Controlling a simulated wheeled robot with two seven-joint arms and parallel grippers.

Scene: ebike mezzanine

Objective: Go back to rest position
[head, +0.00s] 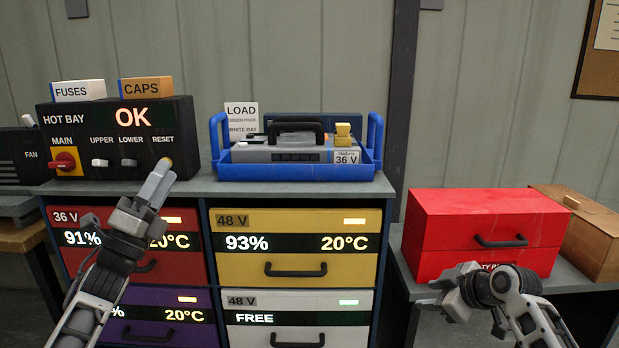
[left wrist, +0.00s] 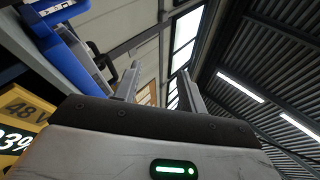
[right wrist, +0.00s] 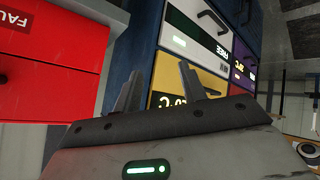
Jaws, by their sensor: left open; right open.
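My left gripper (head: 154,184) is raised in front of the hot bay box, its fingertips near the right edge of that panel in the head view. It holds nothing; in the left wrist view its two fingers (left wrist: 158,84) stand apart with nothing between them. My right gripper (head: 449,292) is low in front of the red box at the right. In the right wrist view its fingers (right wrist: 161,88) are apart and empty, with drawer fronts beyond them.
The hot bay panel (head: 86,118) reads OK. A blue tray (head: 296,172) holding a 36 V battery pack (head: 283,154) stands on the drawer cabinet. Below are a yellow drawer (head: 240,273) and a white drawer (head: 250,335), both closed. A red box (head: 450,215) stands on the right bench.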

